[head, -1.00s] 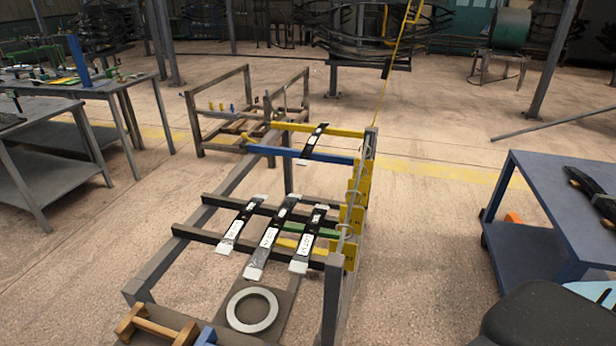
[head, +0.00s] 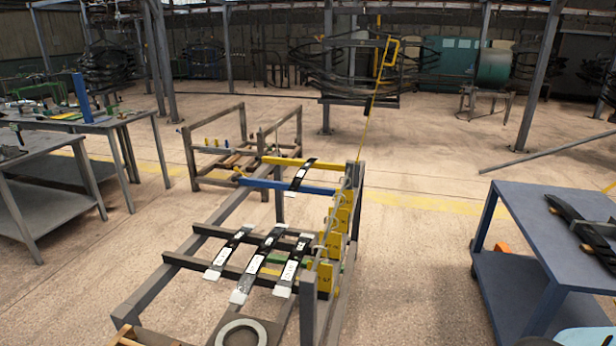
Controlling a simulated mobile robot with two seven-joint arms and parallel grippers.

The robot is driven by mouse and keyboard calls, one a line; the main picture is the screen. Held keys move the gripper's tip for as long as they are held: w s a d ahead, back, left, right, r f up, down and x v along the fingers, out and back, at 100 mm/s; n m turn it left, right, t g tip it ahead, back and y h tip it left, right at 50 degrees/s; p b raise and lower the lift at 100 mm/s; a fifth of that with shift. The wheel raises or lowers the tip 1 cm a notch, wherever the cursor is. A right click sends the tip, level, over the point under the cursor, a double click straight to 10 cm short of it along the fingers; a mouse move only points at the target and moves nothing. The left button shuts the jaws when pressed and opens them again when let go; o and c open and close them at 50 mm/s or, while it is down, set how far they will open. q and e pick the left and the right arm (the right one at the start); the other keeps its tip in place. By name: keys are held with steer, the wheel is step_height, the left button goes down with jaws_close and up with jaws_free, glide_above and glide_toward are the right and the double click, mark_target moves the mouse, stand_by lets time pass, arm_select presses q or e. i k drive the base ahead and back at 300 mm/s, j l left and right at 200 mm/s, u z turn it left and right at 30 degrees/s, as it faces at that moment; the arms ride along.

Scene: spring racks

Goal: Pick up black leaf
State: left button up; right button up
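Black leaves with white labels and pale ends lie on the metal rack (head: 207,229) in the head view. Three lie side by side across its dark bars: a left one (head: 230,249), a middle one (head: 262,256) and a right one (head: 291,265). Another black leaf (head: 301,176) lies farther back across a blue bar and a yellow bar. Long black pieces (head: 572,222), which look like leaves, lie on the blue cart (head: 535,205) at the right, cut by the picture edge. Neither gripper is in view.
A grey ring (head: 241,333) lies at the rack's near end. Yellow plates (head: 330,255) line its right side. Grey workbenches (head: 92,124) stand at the left and a smaller rack (head: 193,162) behind. The floor (head: 415,262) between rack and cart is clear.

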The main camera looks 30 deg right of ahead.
mark_target(295, 186)
steer(key=k, duration=0.9)
steer(key=k+u, duration=0.15)
steer(key=u, duration=1.45)
steer(key=l, duration=4.15)
